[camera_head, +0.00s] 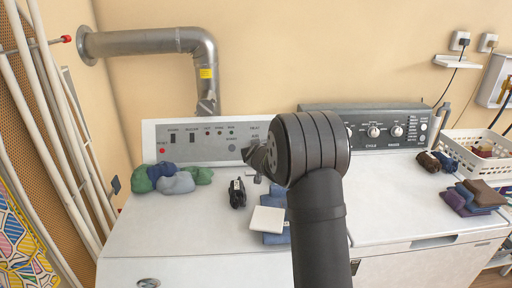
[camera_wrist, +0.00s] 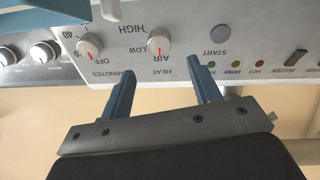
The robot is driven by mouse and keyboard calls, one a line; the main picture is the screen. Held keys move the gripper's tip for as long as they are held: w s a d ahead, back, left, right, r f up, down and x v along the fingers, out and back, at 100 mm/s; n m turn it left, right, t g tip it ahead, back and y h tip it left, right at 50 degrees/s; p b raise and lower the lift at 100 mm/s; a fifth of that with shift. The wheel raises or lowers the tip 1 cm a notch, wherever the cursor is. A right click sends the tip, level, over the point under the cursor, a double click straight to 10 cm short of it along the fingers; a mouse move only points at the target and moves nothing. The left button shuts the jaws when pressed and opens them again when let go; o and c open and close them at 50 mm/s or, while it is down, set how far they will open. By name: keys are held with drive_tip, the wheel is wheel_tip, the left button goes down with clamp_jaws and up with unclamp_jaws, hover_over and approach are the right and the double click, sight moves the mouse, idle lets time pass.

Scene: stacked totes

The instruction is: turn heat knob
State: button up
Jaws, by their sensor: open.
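The heat knob (camera_wrist: 158,39) is a round pale knob on the white control panel, seen upside down in the wrist view. Its red mark points at the AIR label, with LOW and HIGH printed beside it. My gripper (camera_wrist: 163,71) is open, its two blue fingers pointing at the panel. The knob lies just beyond the fingertips, roughly between them; the gap in depth is hard to judge. In the head view my arm hides the knob and most of the gripper. The white panel (camera_head: 200,154) shows to the left.
A second knob, for minutes (camera_wrist: 89,45), is close beside the left finger in the wrist view. A start button (camera_wrist: 220,33) is right of the heat knob.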

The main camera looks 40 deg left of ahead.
drive_tip(key=x, duration=0.8)
drive_tip(key=c, duration=1)
